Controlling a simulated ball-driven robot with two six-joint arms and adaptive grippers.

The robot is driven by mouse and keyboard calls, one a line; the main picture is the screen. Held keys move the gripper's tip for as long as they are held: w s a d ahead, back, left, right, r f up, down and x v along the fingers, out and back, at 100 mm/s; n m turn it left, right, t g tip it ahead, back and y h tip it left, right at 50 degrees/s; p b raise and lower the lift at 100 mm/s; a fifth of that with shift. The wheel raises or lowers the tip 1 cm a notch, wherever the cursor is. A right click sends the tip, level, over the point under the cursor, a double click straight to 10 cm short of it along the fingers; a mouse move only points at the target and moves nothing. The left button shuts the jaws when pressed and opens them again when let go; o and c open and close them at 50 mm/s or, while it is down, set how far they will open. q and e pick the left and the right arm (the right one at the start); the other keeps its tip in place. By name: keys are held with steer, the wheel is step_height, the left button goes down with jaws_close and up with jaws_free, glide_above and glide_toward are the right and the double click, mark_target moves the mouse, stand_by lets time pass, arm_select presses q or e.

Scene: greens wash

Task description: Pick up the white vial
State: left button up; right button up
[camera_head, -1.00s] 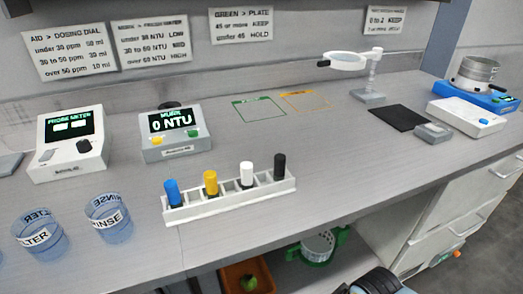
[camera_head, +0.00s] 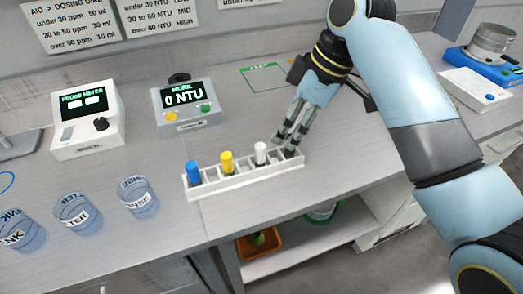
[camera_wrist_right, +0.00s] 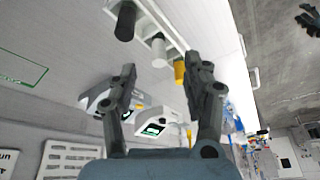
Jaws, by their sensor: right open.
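The white vial (camera_head: 260,152) stands upright in the white rack (camera_head: 225,185), to the right of the yellow vial (camera_head: 227,162) and blue vial (camera_head: 193,172). My right gripper (camera_head: 284,142) is above the rack's right end, just right of the white vial, and mostly hides the black vial there. In the right wrist view the white vial (camera_wrist_right: 159,50) shows beyond the open, empty fingers (camera_wrist_right: 165,80), between the black vial (camera_wrist_right: 126,22) and the yellow vial (camera_wrist_right: 179,72). My left gripper is not in view.
The turbidity meter (camera_head: 185,105) reads 0 NTU behind the rack. The probe meter (camera_head: 88,120) stands left of it. Several labelled clear cups, including the rinse cup (camera_head: 138,198), stand left of the rack. The counter's front edge runs close in front.

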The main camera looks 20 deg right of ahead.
step_height(320, 180, up, 2)
steer(key=w+r+n, duration=0.1)
steer(key=w, duration=0.1)
glide_above(261, 146)
steer(key=d, duration=0.2)
steer(key=shift+n, duration=0.4)
steer(key=f, duration=0.4)
steer(key=shift+s+a+f, duration=0.15)
steer(key=shift+a+f, duration=0.1)
steer(key=shift+f, duration=0.05)
steer(key=shift+y, duration=0.3)
steer(key=x, duration=0.1)
steer(key=p+x, duration=0.1)
steer(key=x, duration=0.1)
steer(key=s+x, duration=0.1)
steer(key=x, duration=0.1)
steer(key=shift+w+d+f+p, duration=0.1)
steer(key=shift+d+f+p, duration=0.05)
steer(key=shift+d+p, duration=0.15)
steer(key=shift+w+a+f, duration=0.15)
steer(key=shift+f, duration=0.1)
jaws_close()
